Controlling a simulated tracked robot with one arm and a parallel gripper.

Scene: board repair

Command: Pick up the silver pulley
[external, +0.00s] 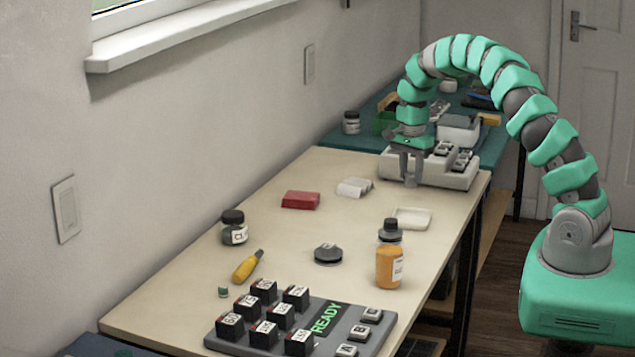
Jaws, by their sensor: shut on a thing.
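A dark grey, grooved round part (328,254) shaped like a pulley lies flat in the middle of the beige table. I cannot tell if it is the silver pulley. My gripper (411,180) points down at the back of the table, in front of the left end of a white device (438,174), well away from the round part. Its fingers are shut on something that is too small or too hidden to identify.
On the beige table (152,304) are an orange bottle (389,267), a dark-lidded jar (234,233), a yellow-handled tool (246,267), a red block (300,200), a white dish (412,218) and a grey keypad panel (376,342). A teal bench (352,138) stands behind.

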